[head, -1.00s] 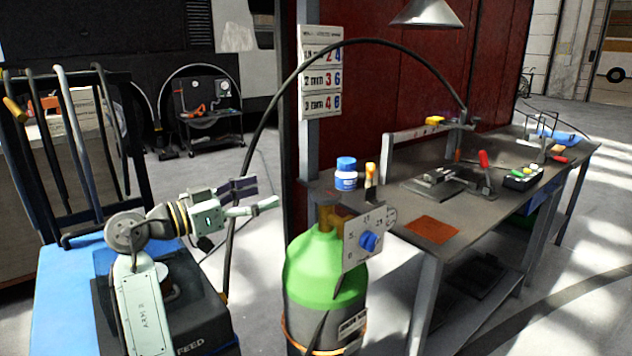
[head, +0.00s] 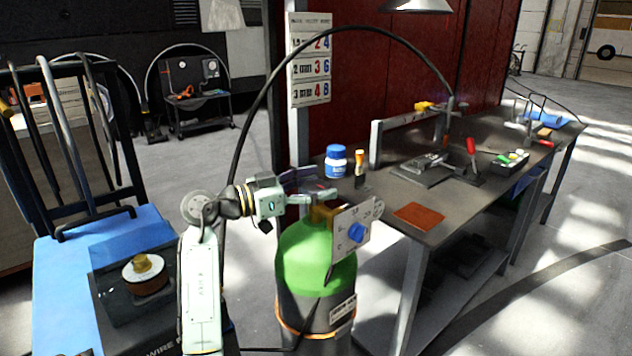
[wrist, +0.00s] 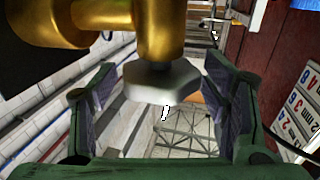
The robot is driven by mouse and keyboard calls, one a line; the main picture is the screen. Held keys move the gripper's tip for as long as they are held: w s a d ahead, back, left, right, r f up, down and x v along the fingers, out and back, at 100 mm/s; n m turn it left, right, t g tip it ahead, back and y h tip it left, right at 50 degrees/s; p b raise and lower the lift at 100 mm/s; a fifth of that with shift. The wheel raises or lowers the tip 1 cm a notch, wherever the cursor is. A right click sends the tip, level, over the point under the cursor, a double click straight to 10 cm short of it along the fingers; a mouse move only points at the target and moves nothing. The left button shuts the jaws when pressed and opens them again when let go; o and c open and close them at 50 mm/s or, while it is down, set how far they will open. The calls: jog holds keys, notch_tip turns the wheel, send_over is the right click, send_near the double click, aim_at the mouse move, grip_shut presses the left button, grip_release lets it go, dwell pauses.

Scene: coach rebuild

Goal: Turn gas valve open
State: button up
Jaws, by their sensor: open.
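A gas cylinder (head: 312,262) with a green shoulder and grey body stands upright in the head view. Its brass valve (head: 322,213) sits on top, beside a grey dial plate with a blue knob (head: 356,232). My gripper (head: 318,186) is open at the top of the brass valve, coming in from the left. In the wrist view, a pale faceted handwheel (wrist: 163,82) hangs off the brass body (wrist: 158,25). My open gripper (wrist: 158,108) has one finger on each side of it, with gaps visible at both sides. In the head view the handwheel is hard to make out.
A workbench (head: 455,207) with tools, a blue-capped jar (head: 336,162) and an orange pad (head: 419,216) stands just right of the cylinder. A black hose (head: 262,90) arches above my gripper. A blue cart (head: 60,290) stands at left. Open floor lies at right.

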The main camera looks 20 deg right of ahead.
jog(key=shift+c, duration=0.3)
jog(key=c, duration=1.1)
jog(key=shift+f+n+t+b, duration=0.1)
jog(key=shift+n+t+b, duration=0.3)
jog(key=shift+t, duration=0.2)
jog(key=shift+s+n+t+y+b, duration=0.1)
jog(key=shift+n+t+y+b, duration=0.2)
jog(key=shift+n+t+b, duration=0.45)
jog(key=n+t, duration=0.1)
jog(key=t, duration=0.1)
jog(key=n+t+y, duration=0.1)
jog(key=t, duration=0.1)
jog(key=shift+y, duration=0.3)
jog(key=n+t+y, duration=0.1)
jog(key=n+t, duration=0.1)
jog(key=n+t+y, duration=0.1)
jog(key=t+y, duration=0.1)
jog(key=shift+d+r+n+t+p, duration=0.1)
jog(key=shift+r+n+t+p, duration=0.15)
jog(key=shift+n+p, duration=0.15)
jog(key=shift+f+n+t+y+p, duration=0.1)
jog(key=shift+n+t+y+p, duration=0.5)
jog(key=shift+n+t+y, duration=1)
jog(key=shift+y, duration=0.4)
